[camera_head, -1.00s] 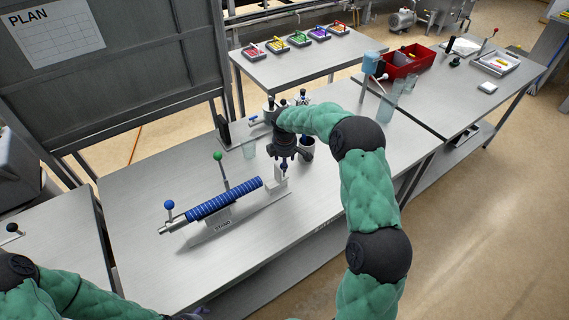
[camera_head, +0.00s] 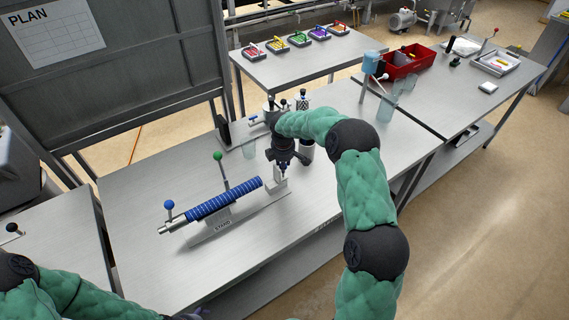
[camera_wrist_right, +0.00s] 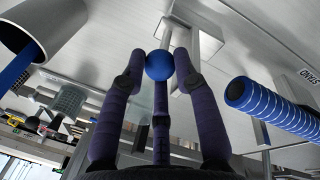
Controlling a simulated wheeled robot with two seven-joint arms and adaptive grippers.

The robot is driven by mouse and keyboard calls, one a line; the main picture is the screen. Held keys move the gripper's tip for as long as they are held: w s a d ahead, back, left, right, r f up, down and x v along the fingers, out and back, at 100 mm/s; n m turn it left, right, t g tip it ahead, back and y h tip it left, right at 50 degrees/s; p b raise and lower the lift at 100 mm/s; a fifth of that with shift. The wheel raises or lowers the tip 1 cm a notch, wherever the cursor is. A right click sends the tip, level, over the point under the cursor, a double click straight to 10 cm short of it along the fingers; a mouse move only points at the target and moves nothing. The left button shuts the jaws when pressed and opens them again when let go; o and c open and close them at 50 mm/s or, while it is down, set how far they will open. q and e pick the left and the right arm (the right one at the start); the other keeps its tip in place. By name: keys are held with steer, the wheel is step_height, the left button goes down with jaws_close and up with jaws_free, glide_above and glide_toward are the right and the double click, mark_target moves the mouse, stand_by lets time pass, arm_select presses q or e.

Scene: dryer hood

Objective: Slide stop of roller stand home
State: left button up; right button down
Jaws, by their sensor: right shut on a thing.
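The roller stand (camera_head: 218,227) lies on the bench, carrying a blue banded roller (camera_head: 222,200) with a bare metal end at left. The wrist view shows the roller's blue end (camera_wrist_right: 238,92) at right. My right gripper (camera_head: 282,172) is over the stand's right end, by a pale upright block (camera_head: 275,186). In the wrist view its fingers (camera_wrist_right: 160,75) are shut around a blue ball knob (camera_wrist_right: 159,65) on a metal rod; the head view hides this knob. My left gripper (camera_head: 190,315) barely shows at the bottom edge; its fingers cannot be made out.
A green-knobbed lever (camera_head: 217,157) and a blue-knobbed lever (camera_head: 169,205) stand up along the stand. The bench front is clear. A red bin (camera_head: 408,62) stands farther back.

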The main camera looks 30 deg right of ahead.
steer(key=a, duration=0.4)
steer(key=shift+s+a+f+b, duration=0.1)
steer(key=shift+s+a+b, duration=0.15)
steer(key=shift+a+b, duration=0.1)
steer(key=shift+d, duration=0.1)
steer(key=c, duration=0.9)
jaws_free()
steer(key=shift+c, duration=0.2)
steer(key=shift+r, duration=0.35)
step_height(320, 180, up, 11)
steer(key=s+a, duration=0.1)
steer(key=s, duration=0.1)
